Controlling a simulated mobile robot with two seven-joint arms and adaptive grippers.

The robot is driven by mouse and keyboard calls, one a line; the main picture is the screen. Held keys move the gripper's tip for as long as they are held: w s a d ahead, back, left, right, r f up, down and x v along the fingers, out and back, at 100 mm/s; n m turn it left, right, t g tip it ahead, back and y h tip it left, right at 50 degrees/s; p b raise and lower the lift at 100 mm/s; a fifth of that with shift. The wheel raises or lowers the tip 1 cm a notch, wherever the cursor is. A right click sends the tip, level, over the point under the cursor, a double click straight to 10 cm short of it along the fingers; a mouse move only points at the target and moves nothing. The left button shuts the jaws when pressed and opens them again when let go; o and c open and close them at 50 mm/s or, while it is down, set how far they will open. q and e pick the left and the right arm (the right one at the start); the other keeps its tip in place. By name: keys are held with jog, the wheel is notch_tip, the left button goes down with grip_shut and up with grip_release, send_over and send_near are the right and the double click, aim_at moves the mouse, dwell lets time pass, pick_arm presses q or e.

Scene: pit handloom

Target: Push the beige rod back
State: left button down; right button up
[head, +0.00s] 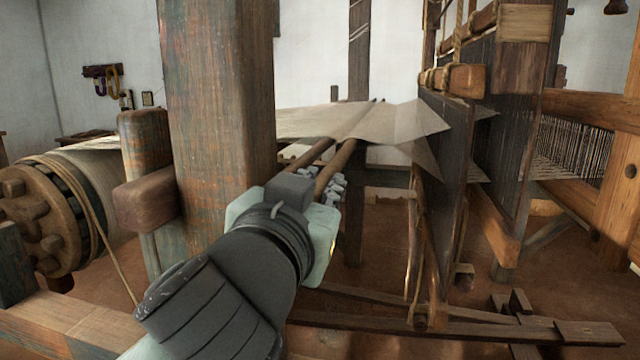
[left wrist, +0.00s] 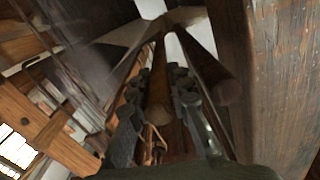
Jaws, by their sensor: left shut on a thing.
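Two brown rods run through the pale warp sheet (head: 370,120) beside the thick wooden post. The right-hand rod (head: 337,163), a tan beige one, ends at my left gripper (head: 328,188). In the left wrist view this beige rod (left wrist: 159,88) points away from me between the two dark fingers, and my left gripper (left wrist: 158,100) is shut on its near end. The other rod (head: 311,155) lies just left of it in the head view; it looks darker in the left wrist view (left wrist: 205,62), right of the fingers. My right gripper is in neither view.
The thick post (head: 220,90) stands close to the left of my gripper. A warp beam (head: 40,215) with rope is at far left. Dark heddle frames (head: 443,150) hang to the right. Treadle bars (head: 470,330) lie low in front.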

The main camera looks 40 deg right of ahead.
pick_arm(q)
jog(key=c, duration=1.4)
grip_release()
jog(key=shift+w+a, duration=0.2)
jog(key=shift+w, duration=0.05)
jog(key=v, duration=0.8)
jog(key=shift+s, duration=0.2)
jog(key=shift+d, duration=0.1)
